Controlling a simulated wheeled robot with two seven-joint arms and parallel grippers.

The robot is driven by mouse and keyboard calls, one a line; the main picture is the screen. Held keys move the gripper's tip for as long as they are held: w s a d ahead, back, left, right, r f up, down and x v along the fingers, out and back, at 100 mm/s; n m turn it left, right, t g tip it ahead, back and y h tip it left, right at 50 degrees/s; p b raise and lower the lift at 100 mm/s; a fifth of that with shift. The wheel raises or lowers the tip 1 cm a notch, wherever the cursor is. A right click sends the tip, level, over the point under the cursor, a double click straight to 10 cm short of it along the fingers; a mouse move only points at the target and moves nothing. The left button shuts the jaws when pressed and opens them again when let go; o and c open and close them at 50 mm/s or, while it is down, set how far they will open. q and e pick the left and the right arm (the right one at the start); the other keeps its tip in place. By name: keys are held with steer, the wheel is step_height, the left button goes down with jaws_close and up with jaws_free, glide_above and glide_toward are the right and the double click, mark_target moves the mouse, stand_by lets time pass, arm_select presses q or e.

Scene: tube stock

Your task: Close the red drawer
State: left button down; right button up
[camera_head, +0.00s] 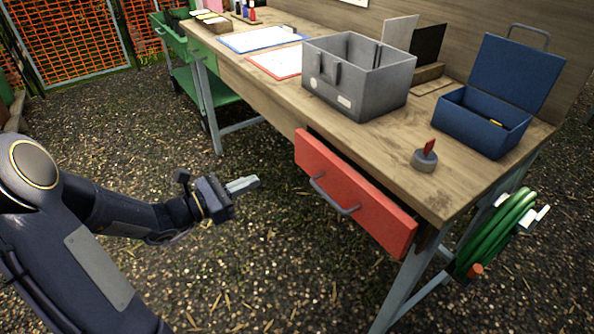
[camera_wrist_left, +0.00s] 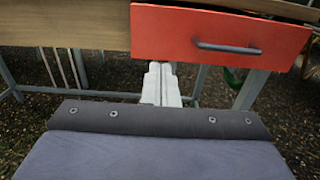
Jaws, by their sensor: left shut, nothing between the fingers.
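The red drawer (camera_head: 350,195) is under the front edge of the wooden workbench. Its front stands out a little from the bench, with a dark gap along its top edge, so it looks partly open. It has a grey bar handle (camera_head: 333,195). In the left wrist view the red drawer front (camera_wrist_left: 215,35) fills the upper right, with its handle (camera_wrist_left: 228,47) facing me. My left gripper (camera_head: 256,181) is shut and empty, in front of and to the left of the drawer, apart from it. Its pale fingers (camera_wrist_left: 160,84) show below the drawer's left part. My right gripper is not in view.
On the workbench (camera_head: 400,150) stand a grey bin (camera_head: 345,85), an open blue box (camera_head: 480,125) and a grey knob with a red lever (camera_head: 425,158). A green hose (camera_head: 497,232) hangs at the right end. Gravel floor in front is clear.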

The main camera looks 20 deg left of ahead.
mark_target(306, 158)
arm_select(q)
steer(key=b+x, duration=0.2)
steer(key=x, duration=1.1)
steer(key=shift+w, duration=0.25)
steer(key=shift+d+f+b, duration=0.1)
steer(key=shift+b, duration=0.2)
steer(key=x, duration=0.4)
steer(key=shift+b, duration=0.4)
steer(key=shift+w+d, duration=0.15)
steer(key=shift+w, duration=0.1)
steer(key=shift+r, duration=0.3)
